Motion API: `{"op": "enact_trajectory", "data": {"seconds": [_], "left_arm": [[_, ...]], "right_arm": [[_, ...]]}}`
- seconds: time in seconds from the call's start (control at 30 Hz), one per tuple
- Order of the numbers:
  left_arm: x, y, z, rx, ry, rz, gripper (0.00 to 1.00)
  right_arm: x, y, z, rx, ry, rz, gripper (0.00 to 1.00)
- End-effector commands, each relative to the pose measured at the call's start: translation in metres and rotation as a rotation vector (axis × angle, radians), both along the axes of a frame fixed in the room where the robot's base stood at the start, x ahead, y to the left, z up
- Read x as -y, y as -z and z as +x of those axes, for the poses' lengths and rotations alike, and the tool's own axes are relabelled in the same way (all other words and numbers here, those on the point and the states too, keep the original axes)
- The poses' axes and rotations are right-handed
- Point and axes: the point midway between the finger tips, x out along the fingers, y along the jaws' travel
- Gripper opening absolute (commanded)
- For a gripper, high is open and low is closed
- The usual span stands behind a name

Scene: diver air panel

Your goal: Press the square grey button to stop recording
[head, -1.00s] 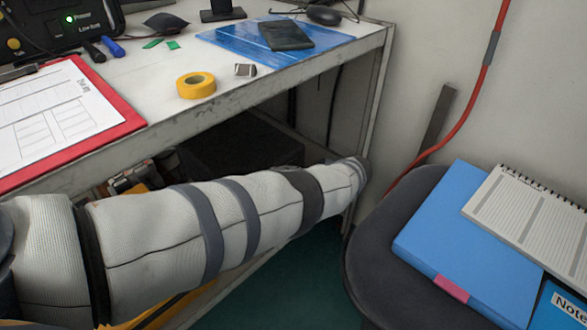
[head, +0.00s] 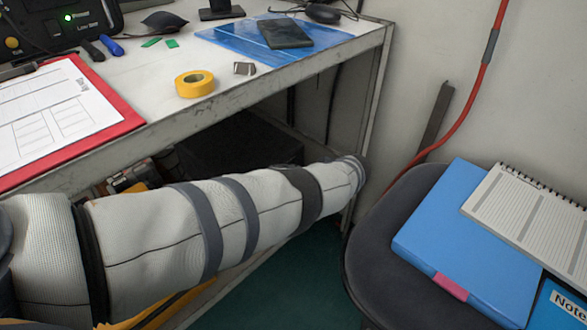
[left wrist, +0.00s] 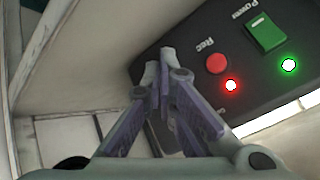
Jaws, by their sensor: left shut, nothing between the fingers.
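In the left wrist view a black control box (left wrist: 185,35) carries a round red button (left wrist: 216,64) marked Rec, with a lit red lamp (left wrist: 231,85) beside it. My left gripper (left wrist: 163,62) is shut and empty, its tips over the box's near side, left of the red button. I cannot tell whether the tips touch the box. The square grey button cannot be made out; the fingers cover part of the box, including most of a white label. My right gripper is in neither view.
A green power switch (left wrist: 266,33) with a lit green lamp (left wrist: 289,65) is on the same box. In the head view, a desk holds a red clipboard (head: 128,112), yellow tape (head: 194,83) and a blue folder (head: 232,42). A dark chair (head: 375,235) stands at right.

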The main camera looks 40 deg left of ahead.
Motion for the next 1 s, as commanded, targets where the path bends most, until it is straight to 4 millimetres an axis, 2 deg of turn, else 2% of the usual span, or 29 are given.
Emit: {"op": "enact_trajectory", "data": {"seconds": [0.23, 1.0], "left_arm": [[-0.008, 0.0, 0.001, 0.0, -0.001, 0.001, 0.0], [-0.013, 0.0, 0.001, 0.001, -0.001, 0.0, 0.0]], "right_arm": [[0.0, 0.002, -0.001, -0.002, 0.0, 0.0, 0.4], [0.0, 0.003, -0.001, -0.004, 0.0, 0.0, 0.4]]}}
